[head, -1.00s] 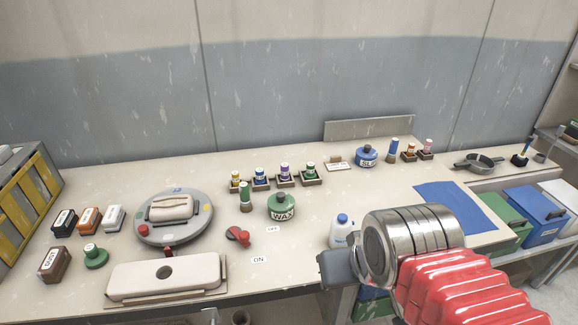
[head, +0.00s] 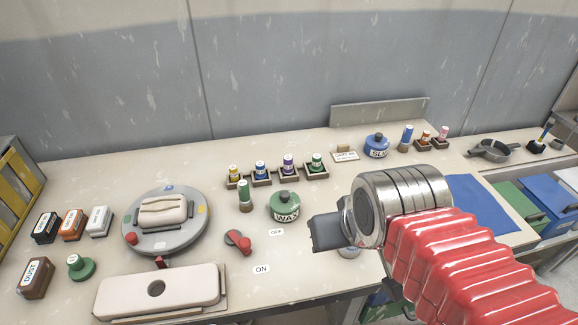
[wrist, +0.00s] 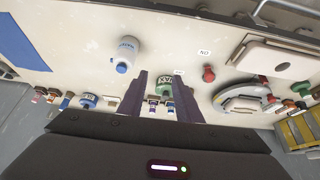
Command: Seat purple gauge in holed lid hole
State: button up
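The purple gauge (head: 288,163) stands upright in a small brown holder, in the row at the middle of the bench between the blue and green ones. The holed lid (head: 195,287) is a long cream slab at the front left; its round hole (head: 156,288) looks empty. My gripper (head: 316,232) is held over the front of the bench, right of the wax jar and apart from the gauge. In the wrist view my gripper (wrist: 160,74) has its two dark fingers spread with nothing held between them; the green wax jar shows beyond the gap.
A green wax jar (head: 284,206) and a green cylinder (head: 245,195) stand in front of the gauge row. A red switch (head: 238,241) and a grey turntable (head: 193,240) are further left. A white bottle (wrist: 127,54) stands near my gripper, mostly hidden in the head view.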

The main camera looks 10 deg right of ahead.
jog(key=shift+o, duration=0.9)
jog(key=o, duration=0.3)
jog(key=shift+w+r, duration=0.25)
jog(key=shift+w, duration=0.15)
jog(key=w+r+m, duration=0.2)
jog(key=w+r, duration=0.1)
jog(key=w, duration=0.5)
jog(key=m+g+h, duration=0.2)
jog(key=m+h, duration=0.1)
jog(key=m, duration=0.4)
send_over(287, 159)
jog(key=s+a, duration=0.3)
notch_tip(287, 159, down, 7)
jog(key=shift+f, duration=0.15)
jog(key=x, duration=0.8)
jog(key=shift+d+f, duration=0.2)
jog(key=shift+f, duration=0.05)
